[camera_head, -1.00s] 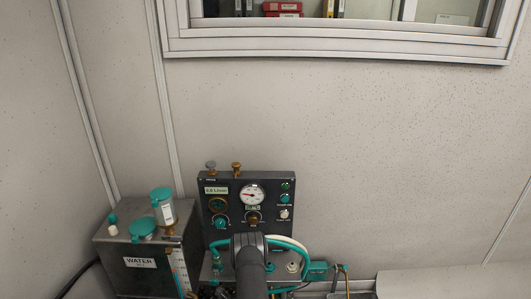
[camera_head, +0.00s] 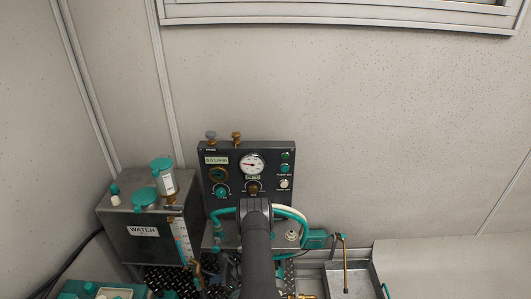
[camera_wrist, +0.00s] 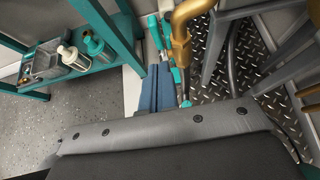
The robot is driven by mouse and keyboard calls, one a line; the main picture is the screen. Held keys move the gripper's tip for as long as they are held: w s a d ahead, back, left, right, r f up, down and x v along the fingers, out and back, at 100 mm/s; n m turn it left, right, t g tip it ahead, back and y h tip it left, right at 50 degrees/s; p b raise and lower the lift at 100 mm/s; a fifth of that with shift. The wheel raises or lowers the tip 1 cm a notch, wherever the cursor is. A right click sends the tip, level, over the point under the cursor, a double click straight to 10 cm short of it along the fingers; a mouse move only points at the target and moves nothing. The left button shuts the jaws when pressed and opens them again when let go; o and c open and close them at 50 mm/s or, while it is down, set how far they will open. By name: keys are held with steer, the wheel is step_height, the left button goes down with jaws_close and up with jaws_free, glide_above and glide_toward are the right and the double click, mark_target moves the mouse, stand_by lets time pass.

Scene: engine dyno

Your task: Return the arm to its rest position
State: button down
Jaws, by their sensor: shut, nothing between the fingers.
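My gripper (camera_wrist: 157,72) shows in the wrist view as two blue-grey fingers side by side beyond the grey, bolted wrist housing. They are shut with nothing between them. In the head view my dark arm rises at the bottom centre, in front of the gauge panel (camera_head: 272,170). My gripper cannot be made out there.
A steel WATER tank (camera_head: 143,232) stands left of the panel. A metal tray (camera_head: 360,272) lies to the right. The wrist view shows a teal bench (camera_wrist: 92,22) with bottles, a brass pipe (camera_wrist: 181,35) close beyond the fingers, and chequered plate floor (camera_wrist: 212,75). Grey floor is open at left.

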mark_target(198, 282)
steer(key=a, duration=0.5)
steer(key=shift+a+f, duration=0.2)
steer(key=shift+f, duration=0.1)
steer(key=shift+d+f, duration=0.35)
steer(key=shift+d, duration=0.25)
steer(key=shift+d+f, duration=0.3)
steer(key=shift+d, duration=0.25)
steer(key=d+m+h, duration=0.1)
steer(key=d+h, duration=0.1)
steer(key=d, duration=2.6)
steer(key=w+d+r+m+t+h, duration=0.1)
steer(key=w+d+r+h, duration=0.1)
steer(key=d, duration=0.7)
steer(key=w+d+r+m+t+h, duration=0.1)
steer(key=d+r, duration=0.3)
steer(key=d, duration=0.6)
steer(key=w+d+r+t+h, duration=0.1)
steer(key=w+d+r+h, duration=0.1)
steer(key=d, duration=0.8)
steer(key=shift+w+r+m+h, duration=0.35)
steer(key=shift+r+h, duration=0.25)
steer(key=shift+r, duration=0.2)
